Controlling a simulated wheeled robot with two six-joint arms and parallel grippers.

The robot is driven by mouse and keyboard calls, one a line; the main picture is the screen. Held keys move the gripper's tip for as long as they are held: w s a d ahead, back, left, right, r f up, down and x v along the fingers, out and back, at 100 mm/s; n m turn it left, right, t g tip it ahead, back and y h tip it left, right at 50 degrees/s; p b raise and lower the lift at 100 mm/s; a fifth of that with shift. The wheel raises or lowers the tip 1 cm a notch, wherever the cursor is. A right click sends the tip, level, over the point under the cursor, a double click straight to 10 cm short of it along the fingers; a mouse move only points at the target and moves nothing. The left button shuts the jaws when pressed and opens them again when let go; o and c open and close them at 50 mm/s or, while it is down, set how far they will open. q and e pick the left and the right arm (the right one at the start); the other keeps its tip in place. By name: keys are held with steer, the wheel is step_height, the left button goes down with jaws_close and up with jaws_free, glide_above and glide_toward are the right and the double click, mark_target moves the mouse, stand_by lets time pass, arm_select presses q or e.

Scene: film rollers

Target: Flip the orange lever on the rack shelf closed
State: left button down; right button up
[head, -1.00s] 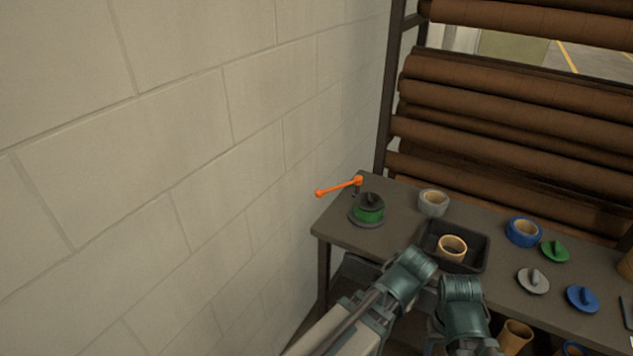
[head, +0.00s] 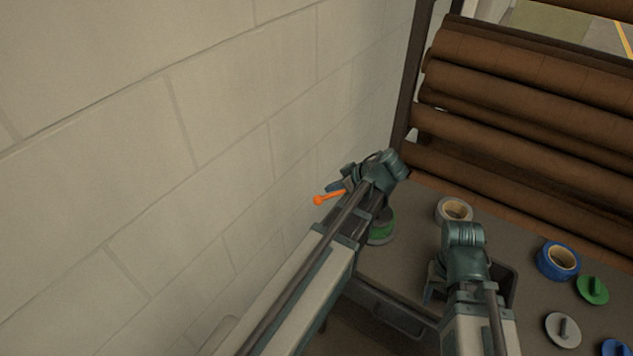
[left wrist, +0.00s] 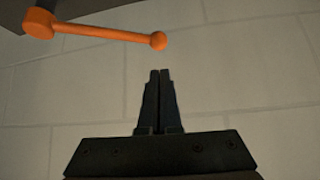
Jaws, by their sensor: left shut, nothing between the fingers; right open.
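The orange lever (head: 328,196) sticks out to the left past the shelf's corner toward the wall, its round knob at the free end. My left arm hides its pivot in the head view. In the left wrist view the whole lever (left wrist: 95,32) shows, pivot at top left and knob right. My left gripper (left wrist: 160,73) is shut and empty, its tips just below the knob in that view, with a small gap. In the head view this gripper (head: 336,187) is beside the lever, partly hidden. My right gripper (head: 432,290) is over the black tray; its fingers are mostly hidden.
A pale block wall (head: 230,150) runs close along the left. A green roll (head: 382,228) stands below my left arm. The shelf also holds a grey tape roll (head: 454,211), a blue roll (head: 558,260), round lids and the black tray (head: 508,285). Brown rollers (head: 520,90) fill the rack behind.

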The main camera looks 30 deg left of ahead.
mark_target(317, 196)
arm_select(q)
steer(key=shift+a, duration=0.1)
steer(key=b+x, duration=0.6)
steer(key=x, duration=0.2)
steer(key=shift+a+f+b, duration=0.2)
steer(key=shift+f+b, duration=0.15)
steer(key=shift+w+a+f+b, duration=0.1)
steer(key=shift+a+f+b, duration=0.25)
steer(key=shift+a, duration=0.1)
